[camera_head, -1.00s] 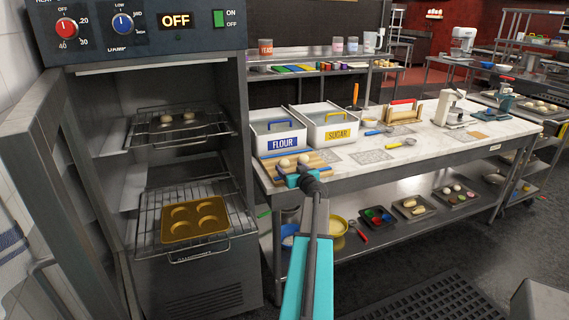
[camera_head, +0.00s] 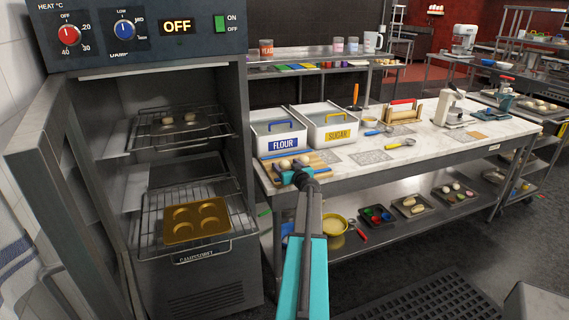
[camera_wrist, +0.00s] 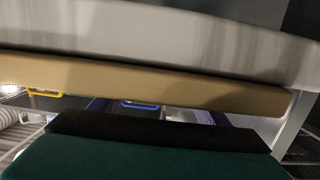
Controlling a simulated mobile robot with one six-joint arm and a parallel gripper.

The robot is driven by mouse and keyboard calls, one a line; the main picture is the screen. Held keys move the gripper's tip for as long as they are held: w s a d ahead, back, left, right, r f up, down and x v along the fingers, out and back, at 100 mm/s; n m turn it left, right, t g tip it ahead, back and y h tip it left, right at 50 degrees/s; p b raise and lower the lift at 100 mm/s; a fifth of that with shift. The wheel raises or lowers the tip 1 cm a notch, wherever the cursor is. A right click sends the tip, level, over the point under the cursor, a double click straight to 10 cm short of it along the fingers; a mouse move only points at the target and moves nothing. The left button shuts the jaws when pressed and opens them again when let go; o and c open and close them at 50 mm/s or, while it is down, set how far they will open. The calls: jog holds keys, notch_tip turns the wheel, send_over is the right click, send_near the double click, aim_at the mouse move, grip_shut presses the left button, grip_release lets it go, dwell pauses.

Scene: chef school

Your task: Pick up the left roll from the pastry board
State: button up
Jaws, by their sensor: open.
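Two pale round rolls lie side by side on the wooden pastry board (camera_head: 323,162) at the left end of the bench. The left roll (camera_head: 285,164) is next to the right roll (camera_head: 304,160). My teal gripper (camera_head: 283,174) is open and empty at the board's front-left part, just in front of the left roll and low in the picture beneath it. Its fingertips are small and partly hidden by my wrist. In the wrist view, the board's wooden edge (camera_wrist: 150,82) crosses the picture, tilted and blurred. No roll can be made out there.
The flour bin (camera_head: 280,150) and sugar bin (camera_head: 338,133) stand right behind the board. The open oven cabinet (camera_head: 198,297) with racks is close on the left. A lower shelf holds trays and bowls.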

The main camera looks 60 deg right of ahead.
aim_at(286, 162)
dwell(0.5)
jog(key=c, duration=1.1)
jog(key=shift+r, duration=0.1)
jog(key=shift+c, duration=0.2)
jog(key=shift+r+b, duration=0.4)
jog(key=shift+r, duration=0.3)
jog(key=shift+r+b, duration=0.35)
jog(key=shift+r, duration=0.5)
jog(key=s+d+b+v, duration=0.1)
jog(key=b+v, duration=0.1)
jog(key=v, duration=0.6)
jog(key=s+d+b+v, duration=0.1)
jog(key=b+v, duration=0.2)
jog(key=v, duration=0.4)
jog(key=shift+s+d+f, duration=0.15)
jog(key=shift+s+f, duration=0.1)
jog(key=shift+s, duration=0.1)
